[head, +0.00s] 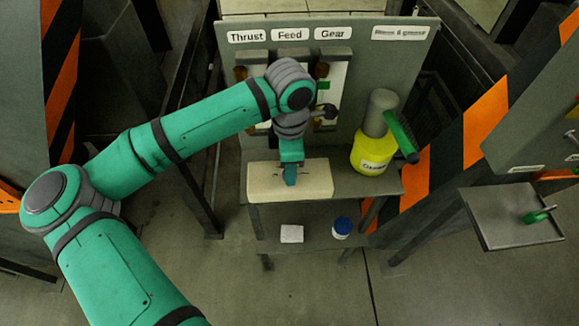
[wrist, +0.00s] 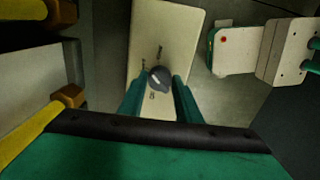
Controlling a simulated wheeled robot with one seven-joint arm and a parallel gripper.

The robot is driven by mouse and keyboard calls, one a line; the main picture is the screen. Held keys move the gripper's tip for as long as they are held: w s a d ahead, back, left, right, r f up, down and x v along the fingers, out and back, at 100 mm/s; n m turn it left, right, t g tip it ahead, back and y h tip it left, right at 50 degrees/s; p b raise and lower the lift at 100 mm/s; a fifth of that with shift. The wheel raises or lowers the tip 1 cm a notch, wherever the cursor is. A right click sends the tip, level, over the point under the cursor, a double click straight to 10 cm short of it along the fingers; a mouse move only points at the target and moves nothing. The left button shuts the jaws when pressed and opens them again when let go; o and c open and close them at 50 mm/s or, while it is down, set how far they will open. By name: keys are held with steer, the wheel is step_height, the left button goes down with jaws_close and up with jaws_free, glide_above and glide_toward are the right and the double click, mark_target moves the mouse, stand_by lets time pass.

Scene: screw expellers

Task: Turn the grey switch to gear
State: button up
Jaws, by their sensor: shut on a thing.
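The grey switch (wrist: 158,79) is a round knob with a pale pointer line, set on a cream box (head: 318,186) on the grey shelf. In the head view my gripper (head: 290,176) points down at the box top and hides the switch.
A grey panel (head: 240,58) with labels "Thrust", "Feed" and "Gear" stands behind my arm. A white block (head: 292,234) and a blue-lidded jar (head: 342,228) sit on the lower shelf.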

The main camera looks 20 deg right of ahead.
steer(key=m, duration=0.4)
steer(key=shift+w+m, duration=0.15)
steer(key=shift+m, duration=0.95)
steer(key=o, duration=1.1)
steer(key=shift+c, duration=0.2)
step_height(320, 180, up, 11)
steer(key=shift+s, duration=0.2)
steer(key=shift+w+f, duration=0.1)
